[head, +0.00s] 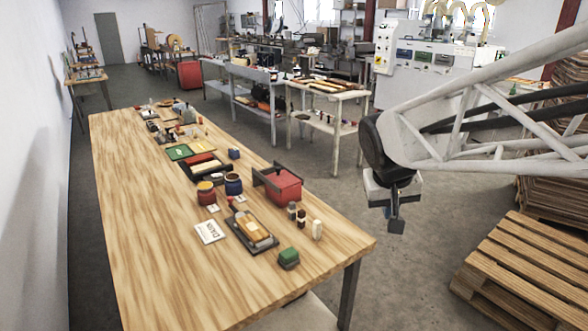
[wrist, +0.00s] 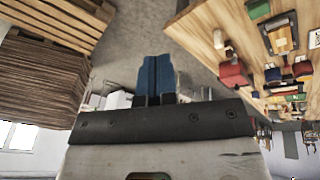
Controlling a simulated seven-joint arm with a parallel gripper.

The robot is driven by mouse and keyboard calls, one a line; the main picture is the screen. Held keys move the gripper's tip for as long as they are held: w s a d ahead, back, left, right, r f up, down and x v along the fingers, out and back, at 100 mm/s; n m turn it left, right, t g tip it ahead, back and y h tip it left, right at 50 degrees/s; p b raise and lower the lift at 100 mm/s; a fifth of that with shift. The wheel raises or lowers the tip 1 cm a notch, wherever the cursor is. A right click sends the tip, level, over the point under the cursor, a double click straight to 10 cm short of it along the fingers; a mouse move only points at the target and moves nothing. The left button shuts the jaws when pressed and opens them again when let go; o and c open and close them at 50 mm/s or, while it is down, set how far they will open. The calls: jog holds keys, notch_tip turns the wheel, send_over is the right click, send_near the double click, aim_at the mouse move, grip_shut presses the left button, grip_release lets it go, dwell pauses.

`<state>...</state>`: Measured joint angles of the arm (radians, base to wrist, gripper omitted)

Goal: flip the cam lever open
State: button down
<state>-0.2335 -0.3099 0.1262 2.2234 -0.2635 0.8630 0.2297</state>
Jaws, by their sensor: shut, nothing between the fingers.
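No cam lever can be made out for certain at this size. A dark tray with a wooden block (head: 252,232) lies near the front of the long wooden table and also shows in the wrist view (wrist: 281,36). A red box with dark side plates (head: 281,184) stands behind it and shows in the wrist view too (wrist: 235,76). My gripper (head: 396,224) hangs in the air off the table's right side, apart from everything. In the wrist view its blue fingers (wrist: 155,74) are together and empty.
The wooden table (head: 150,255) has a clear left side and front. A green block (head: 289,258), small bottles (head: 301,217), a white card (head: 210,232) and jars (head: 233,184) crowd its right half. Wooden pallets (head: 530,265) stand on the floor at the right.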

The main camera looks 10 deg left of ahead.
jog(key=w+a+f+n+t, duration=0.1)
jog(key=w+a+f+n, duration=0.15)
jog(key=w+a, duration=0.9)
jog(key=w+a+f+n+t, duration=0.1)
jog(key=w+a+f, duration=0.2)
jog(key=w+a, duration=0.85)
jog(key=w+a+f, duration=0.1)
jog(key=a+f, duration=0.3)
jog(key=a, duration=0.7)
jog(key=w+a+f+n+t, duration=0.1)
jog(key=a+f, duration=0.4)
jog(key=a, duration=0.6)
jog(key=w+a+f+n+t, duration=0.1)
jog(key=a+f, duration=0.3)
jog(key=a, duration=0.6)
jog(key=shift+a+f+y, duration=0.3)
jog(key=shift+a+y, duration=0.1)
jog(key=shift+n, duration=0.25)
